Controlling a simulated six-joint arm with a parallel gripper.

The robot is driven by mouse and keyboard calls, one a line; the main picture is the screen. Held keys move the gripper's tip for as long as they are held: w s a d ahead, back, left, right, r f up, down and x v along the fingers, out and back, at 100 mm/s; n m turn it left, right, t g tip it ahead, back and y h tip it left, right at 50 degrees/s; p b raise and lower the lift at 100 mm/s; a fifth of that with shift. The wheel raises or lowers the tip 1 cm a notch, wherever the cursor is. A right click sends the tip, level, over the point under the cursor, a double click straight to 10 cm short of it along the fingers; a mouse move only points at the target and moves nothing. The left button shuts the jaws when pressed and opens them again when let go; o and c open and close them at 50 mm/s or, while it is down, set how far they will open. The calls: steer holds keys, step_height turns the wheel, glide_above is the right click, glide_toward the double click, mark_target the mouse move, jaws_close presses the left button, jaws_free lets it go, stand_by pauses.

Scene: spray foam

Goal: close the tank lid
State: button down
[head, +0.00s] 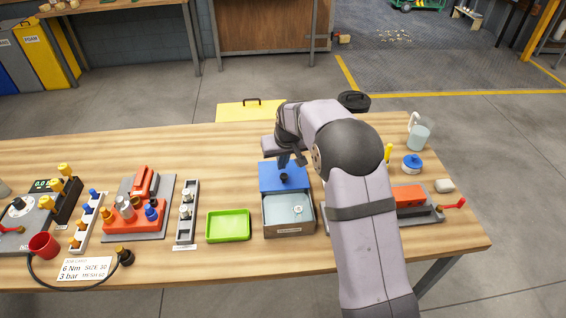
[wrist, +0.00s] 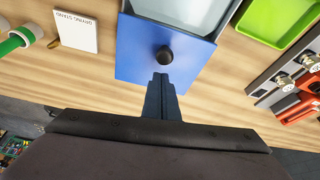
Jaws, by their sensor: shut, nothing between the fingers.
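The blue tank lid (head: 270,184) with a black knob (head: 284,178) lies at the back of the grey tank (head: 267,219). The front of the tank is uncovered and shows a pale interior with a small round item. My gripper (head: 291,161) is shut and empty, just behind the knob and above the lid. In the wrist view my shut fingertips (wrist: 161,77) point at the knob (wrist: 165,54), close to it on the side away from the tank opening (wrist: 184,10). I cannot tell whether they touch the knob.
A green tray (head: 228,226) sits left of the tank, with a grey rack (head: 187,212) beyond it. At the right are a red-and-grey fixture (head: 408,198), a blue-lidded jar (head: 411,164) and a pitcher (head: 418,134). My arm hides part of the table right of the tank.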

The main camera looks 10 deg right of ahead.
steer(key=shift+s+d+f, duration=0.1)
steer(key=shift+s, duration=0.45)
steer(key=s+b, duration=0.2)
steer(key=s, duration=1)
steer(key=shift+s+b, duration=0.35)
steer(key=shift+b, duration=0.05)
steer(key=shift+s+f, duration=0.1)
steer(key=shift+f, duration=0.05)
steer(key=w+r+p, duration=0.1)
steer(key=w+p, duration=0.1)
steer(key=w, duration=0.3)
steer(key=b+v, duration=0.3)
steer(key=v, duration=0.7)
steer(key=shift+s+a, duration=0.25)
steer(key=shift+a, duration=0.1)
